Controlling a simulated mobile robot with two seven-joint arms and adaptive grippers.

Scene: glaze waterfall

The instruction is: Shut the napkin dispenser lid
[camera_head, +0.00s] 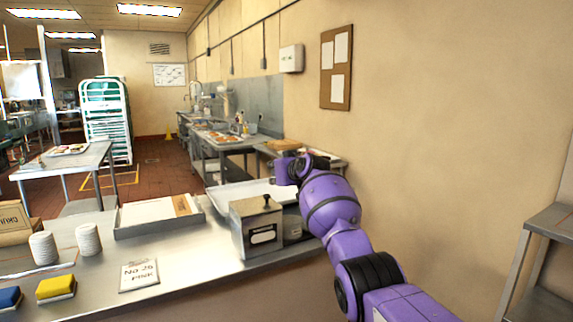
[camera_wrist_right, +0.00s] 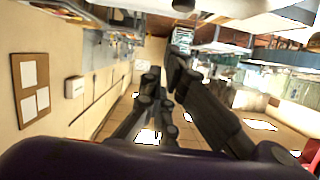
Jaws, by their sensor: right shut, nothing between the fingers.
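The napkin dispenser (camera_head: 257,228) is a grey metal box with a pale label on its front. It stands near the front edge of the metal counter, with a dark knob (camera_head: 266,202) at its top. The lid looks level with the box top, but I cannot tell whether it is fully closed. My right arm comes in from the lower right, and my right gripper (camera_head: 288,168) is beyond the dispenser and above it, apart from the knob. In the right wrist view its dark fingers (camera_wrist_right: 162,78) are together and empty. My left gripper is not in view.
A shallow tray (camera_head: 160,227) lies left of the dispenser, and a pale tray (camera_head: 237,192) lies behind it. Stacked white cups (camera_head: 88,240), a yellow sponge (camera_head: 56,288) and a written card (camera_head: 139,274) are on the left counter. The wall is close on the right.

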